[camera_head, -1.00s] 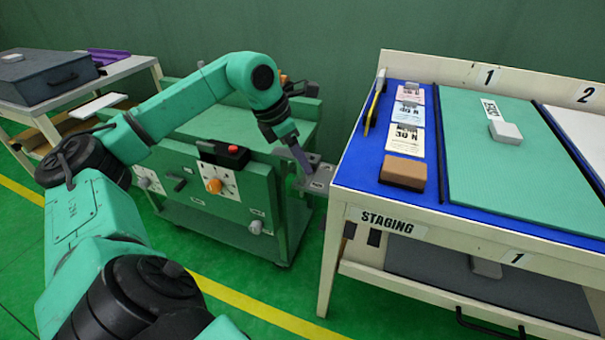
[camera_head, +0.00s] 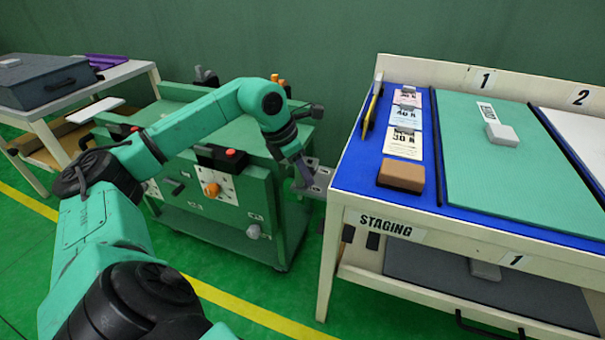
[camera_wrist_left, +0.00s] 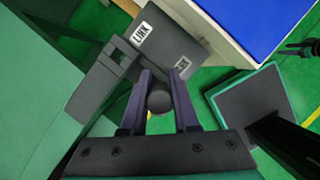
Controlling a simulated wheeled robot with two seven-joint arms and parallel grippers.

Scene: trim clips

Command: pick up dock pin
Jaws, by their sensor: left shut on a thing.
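The dock pin (camera_wrist_left: 160,101) shows in the left wrist view as a dark round-headed piece between the two purple fingers. My left gripper (camera_wrist_left: 159,92) is shut on it. In the head view my left gripper (camera_head: 304,172) is at the grey link bracket (camera_head: 318,178), in the gap between the green cart and the staging table. The bracket also shows in the left wrist view as a grey plate with LINK labels (camera_wrist_left: 165,45). The pin's lower part is hidden, so I cannot tell how deep it sits.
The green cart (camera_head: 235,215) has knobs and a red button on its front. The cream staging table (camera_head: 345,255) stands close on the right, with cards, a brown block (camera_head: 401,175) and a green mat (camera_head: 490,175). A grey case (camera_head: 40,80) lies on the left bench.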

